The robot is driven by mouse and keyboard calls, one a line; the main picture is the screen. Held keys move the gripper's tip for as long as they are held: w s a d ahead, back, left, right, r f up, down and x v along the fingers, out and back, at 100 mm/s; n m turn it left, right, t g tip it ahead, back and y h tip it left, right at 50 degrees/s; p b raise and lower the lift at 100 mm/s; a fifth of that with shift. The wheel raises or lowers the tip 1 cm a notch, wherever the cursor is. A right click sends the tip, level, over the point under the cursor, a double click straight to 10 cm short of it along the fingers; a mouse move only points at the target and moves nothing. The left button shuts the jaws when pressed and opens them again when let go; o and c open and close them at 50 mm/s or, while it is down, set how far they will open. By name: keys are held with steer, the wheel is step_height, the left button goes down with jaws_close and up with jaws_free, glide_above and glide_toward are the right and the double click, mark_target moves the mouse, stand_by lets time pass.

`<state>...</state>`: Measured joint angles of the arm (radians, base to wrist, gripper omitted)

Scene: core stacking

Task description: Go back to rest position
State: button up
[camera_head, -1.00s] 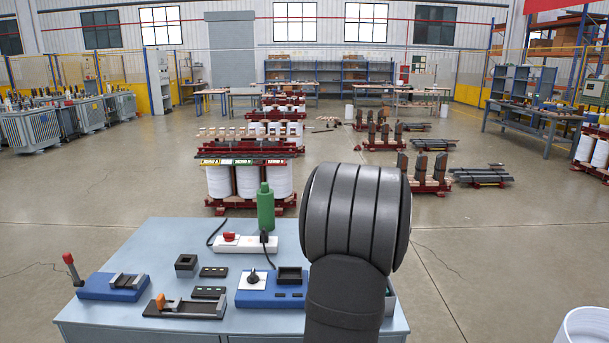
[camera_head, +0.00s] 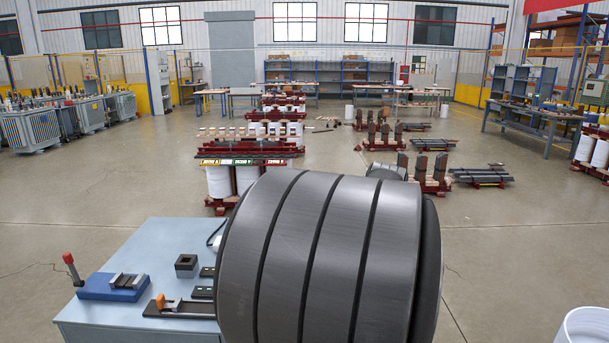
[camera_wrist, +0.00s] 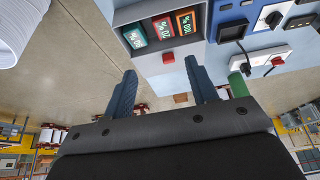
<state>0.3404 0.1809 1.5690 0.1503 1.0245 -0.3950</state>
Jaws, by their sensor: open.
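My gripper (camera_wrist: 162,88) shows in the wrist view with its two dark blue fingers spread well apart. Nothing is between the fingertips; the gap shows the floor and the bench edge behind. The wrist view is turned upside down. In the head view, a large dark grey part of my arm fills the lower middle and covers the right part of the bench. My gripper is hidden or out of frame there.
The light blue bench (camera_head: 120,262) carries a blue fixture (camera_head: 115,286) with a red-knobbed lever, a small dark block (camera_head: 186,265) and a black slide fixture (camera_head: 180,308). A grey bin (camera_wrist: 128,14) holds labelled pieces. A white bucket (camera_head: 588,328) stands at right.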

steer(key=s+r+t+h, duration=0.1)
steer(key=s, duration=0.8)
steer(key=shift+d+r, duration=0.15)
steer(key=shift+r, duration=0.05)
steer(key=w+f+g+y, duration=0.1)
steer(key=w+f, duration=0.6)
steer(key=w, duration=0.4)
steer(key=shift+w, duration=0.2)
stand_by(0.3)
